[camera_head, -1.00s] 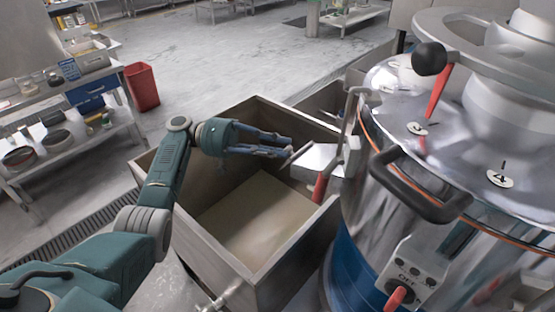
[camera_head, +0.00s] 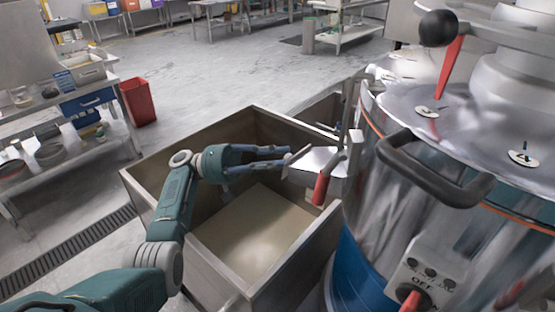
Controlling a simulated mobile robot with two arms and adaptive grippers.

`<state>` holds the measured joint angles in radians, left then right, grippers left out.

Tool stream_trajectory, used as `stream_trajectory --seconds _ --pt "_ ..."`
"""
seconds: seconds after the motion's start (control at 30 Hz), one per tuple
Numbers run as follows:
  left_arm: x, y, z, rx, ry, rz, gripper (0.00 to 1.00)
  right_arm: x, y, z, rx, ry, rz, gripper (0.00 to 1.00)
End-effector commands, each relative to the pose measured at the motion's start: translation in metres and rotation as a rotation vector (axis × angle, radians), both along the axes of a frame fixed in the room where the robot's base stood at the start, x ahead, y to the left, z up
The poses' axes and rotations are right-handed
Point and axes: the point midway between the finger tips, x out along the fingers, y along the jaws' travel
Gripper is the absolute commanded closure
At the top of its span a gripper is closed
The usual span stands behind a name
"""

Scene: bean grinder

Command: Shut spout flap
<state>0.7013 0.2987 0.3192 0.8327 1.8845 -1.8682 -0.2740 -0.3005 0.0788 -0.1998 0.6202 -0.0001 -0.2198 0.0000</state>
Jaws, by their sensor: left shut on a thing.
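The grinder (camera_head: 385,200) is a large shiny metal drum at the right, with a spout on its left side. The spout flap (camera_head: 314,160) is a pale metal piece at the spout, sticking out over the wooden bin. A red-handled lever (camera_head: 321,188) hangs beside it. My left gripper (camera_head: 287,159) reaches in from the left over the bin, with its fingertips at the flap's left edge. It is shut on that edge, though the exact contact is small and hard to see. My right gripper is not in view.
The grinder's black handle (camera_head: 432,172) and control box (camera_head: 425,270) face me. A red waste bin (camera_head: 138,101) and shelves stand at the left.

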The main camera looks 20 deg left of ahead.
Motion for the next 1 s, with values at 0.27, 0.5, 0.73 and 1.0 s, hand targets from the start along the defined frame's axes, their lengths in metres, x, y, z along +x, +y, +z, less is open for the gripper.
stream_trajectory --seconds 0.27,0.5,0.73,1.0 --pt "0.0 0.0 -0.001 0.002 0.001 0.0 0.73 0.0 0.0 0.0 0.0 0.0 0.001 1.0" --pt "0.0 0.004 -0.002 0.003 0.002 0.001 0.73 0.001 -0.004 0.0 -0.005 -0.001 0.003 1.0" --pt "-0.002 0.035 -0.011 0.003 0.004 0.002 0.73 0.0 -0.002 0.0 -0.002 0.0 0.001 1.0" --pt "-0.006 0.061 -0.019 0.003 0.002 -0.005 0.73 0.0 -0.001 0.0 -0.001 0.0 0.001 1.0"
